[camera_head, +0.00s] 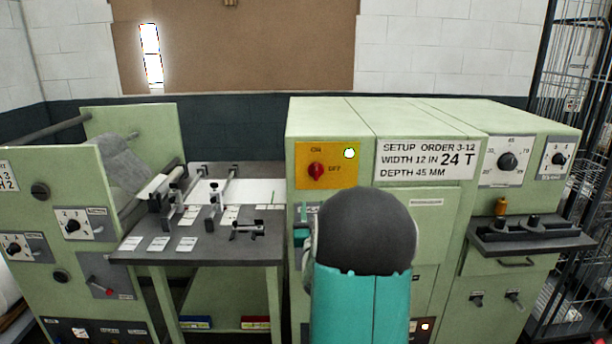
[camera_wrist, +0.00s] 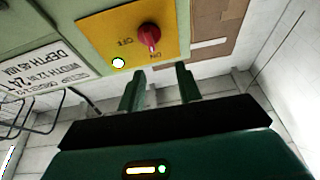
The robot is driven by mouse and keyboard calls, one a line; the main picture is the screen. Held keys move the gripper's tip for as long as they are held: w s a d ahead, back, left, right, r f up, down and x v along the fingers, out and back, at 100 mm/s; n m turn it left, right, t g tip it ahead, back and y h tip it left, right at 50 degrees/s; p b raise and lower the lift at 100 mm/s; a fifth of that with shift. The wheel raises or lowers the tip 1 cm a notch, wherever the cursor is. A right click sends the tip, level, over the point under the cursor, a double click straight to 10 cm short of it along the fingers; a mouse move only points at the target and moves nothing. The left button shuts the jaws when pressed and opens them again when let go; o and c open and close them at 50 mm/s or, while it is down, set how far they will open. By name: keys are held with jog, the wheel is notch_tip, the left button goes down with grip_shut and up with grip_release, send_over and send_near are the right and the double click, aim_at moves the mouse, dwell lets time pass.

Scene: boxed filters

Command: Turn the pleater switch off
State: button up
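The pleater switch is a red knob (camera_head: 317,171) on a yellow plate (camera_head: 303,180) on the green machine's front, with ON above it and OFF to its right. The knob looks upright, its pointer seemingly toward ON. In the wrist view, which is turned over, the knob (camera_wrist: 149,36) and the lit lamp (camera_wrist: 118,62) show clearly. My gripper (camera_wrist: 159,86) is open and empty, its two fingers apart and short of the knob. In the head view my arm hides most of my gripper.
A sign (camera_head: 428,160) is right of the yellow plate, with black dials (camera_head: 507,160) further right. A dark shelf (camera_head: 530,235) juts out below them. A grey worktable (camera_head: 200,245) with clamps stands left of the switch cabinet. A wire cage (camera_head: 590,130) is at far right.

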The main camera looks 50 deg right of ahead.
aim_at(317, 171)
jog(key=shift+h, duration=0.5)
jog(key=x, duration=0.4)
jog(key=d+x, duration=0.1)
jog(key=x, duration=0.4)
jog(key=s+x, duration=0.1)
jog(key=x, duration=0.3)
jog(key=shift+w+d, duration=0.1)
jog(key=shift+d, duration=0.35)
jog(key=shift+c, duration=0.4)
grip_shut()
